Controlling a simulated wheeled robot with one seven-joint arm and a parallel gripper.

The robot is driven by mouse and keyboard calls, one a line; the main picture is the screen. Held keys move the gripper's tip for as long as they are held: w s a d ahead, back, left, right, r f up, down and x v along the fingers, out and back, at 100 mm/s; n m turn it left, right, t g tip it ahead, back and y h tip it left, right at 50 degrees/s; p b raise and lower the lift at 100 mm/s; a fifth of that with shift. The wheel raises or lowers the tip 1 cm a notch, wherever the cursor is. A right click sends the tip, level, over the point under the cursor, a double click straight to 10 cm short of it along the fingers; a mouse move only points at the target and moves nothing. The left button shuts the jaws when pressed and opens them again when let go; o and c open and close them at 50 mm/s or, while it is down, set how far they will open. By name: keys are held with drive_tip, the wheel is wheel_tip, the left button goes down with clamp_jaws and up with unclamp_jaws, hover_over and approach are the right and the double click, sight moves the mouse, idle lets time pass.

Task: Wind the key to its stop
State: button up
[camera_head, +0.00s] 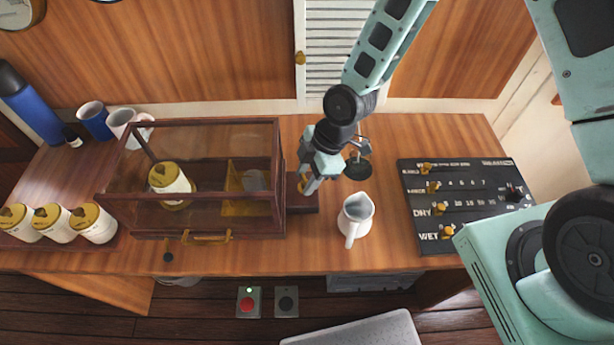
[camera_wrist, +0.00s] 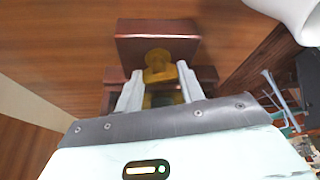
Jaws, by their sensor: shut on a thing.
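The brass-yellow key (camera_wrist: 159,66) stands out from a dark red-brown block (camera_wrist: 158,44) in the wrist view. My gripper (camera_wrist: 157,90) has its two grey fingers on either side of the key, shut on it. In the head view my gripper (camera_head: 307,188) reaches down to the small red-brown block (camera_head: 304,205) at the right side of the glazed case. Only a bit of the key shows there, the rest being behind the fingers. How far the key is turned cannot be told.
A glazed wooden case (camera_head: 222,236) holding a yellow-lidded jar (camera_head: 170,184) stands left of the block. A white jug (camera_head: 355,219) stands close on the right, near a small dark round stand (camera_head: 358,168). A black slider panel (camera_head: 465,200) lies farther right.

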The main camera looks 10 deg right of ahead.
drive_tip(key=m+t+b, duration=0.1)
drive_tip(key=m+b, duration=0.1)
drive_tip(key=m+t+b, duration=0.1)
drive_tip(key=m+b, duration=0.1)
drive_tip(key=m, duration=0.1)
drive_tip(key=shift+s+f, duration=0.15)
drive_tip(key=shift+a+m+t+h+b, duration=0.1)
drive_tip(key=shift+m+t+h+b, duration=0.25)
drive_tip(key=shift+m+b, duration=0.55)
drive_tip(key=shift+m+t+h+b, duration=0.25)
drive_tip(key=shift+m+t+b, duration=0.15)
drive_tip(key=shift+m, duration=0.9)
drive_tip(key=shift+r, duration=0.2)
drive_tip(key=o, duration=1)
drive_tip(key=shift+s, duration=0.1)
drive_tip(key=p+v, duration=0.3)
drive_tip(key=v, duration=1.4)
drive_tip(key=shift+r, duration=0.25)
